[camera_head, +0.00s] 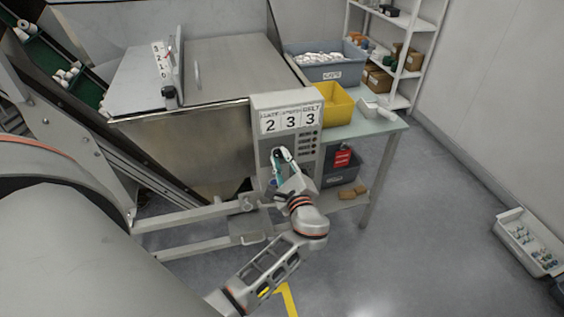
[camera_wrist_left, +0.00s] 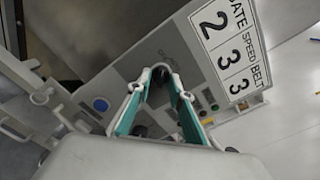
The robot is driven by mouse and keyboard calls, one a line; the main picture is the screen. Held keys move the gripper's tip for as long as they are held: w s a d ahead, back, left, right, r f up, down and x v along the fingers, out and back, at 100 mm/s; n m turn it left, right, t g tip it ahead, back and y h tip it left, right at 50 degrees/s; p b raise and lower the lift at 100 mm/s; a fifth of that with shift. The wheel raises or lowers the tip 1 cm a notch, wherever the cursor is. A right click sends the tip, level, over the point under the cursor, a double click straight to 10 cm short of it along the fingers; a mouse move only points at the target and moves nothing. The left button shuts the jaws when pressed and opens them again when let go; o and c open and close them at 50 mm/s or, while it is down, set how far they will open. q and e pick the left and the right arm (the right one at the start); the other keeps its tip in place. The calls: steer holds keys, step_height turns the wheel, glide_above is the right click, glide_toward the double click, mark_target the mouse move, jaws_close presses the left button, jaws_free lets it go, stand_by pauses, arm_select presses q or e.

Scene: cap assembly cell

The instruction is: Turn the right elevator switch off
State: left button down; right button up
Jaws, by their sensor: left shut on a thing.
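The grey control box (camera_head: 306,148) stands at the front of the metal hopper and carries a display reading 2 3 3 under gate, speed and belt labels. It also shows in the left wrist view (camera_wrist_left: 133,72). My left gripper (camera_head: 281,153) is at the box's front face, with its teal-lined fingers converging on a small dark switch knob (camera_wrist_left: 159,76). The fingers are shut on it in the left wrist view (camera_wrist_left: 168,80). The fingers partly hide the knob, and its setting cannot be read. My right gripper is in neither view.
A yellow bin (camera_head: 334,104) and a grey-blue crate (camera_head: 326,72) stand on the table (camera_head: 376,127) behind. Floor to the right is clear up to a white tray (camera_head: 527,243).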

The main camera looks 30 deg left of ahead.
arm_select(q)
steer(key=shift+n, duration=0.3)
steer(key=c, duration=1.8)
jaws_free()
steer(key=shift+c, duration=0.2)
steer(key=v, duration=0.7)
steer(key=shift+s+d, duration=0.2)
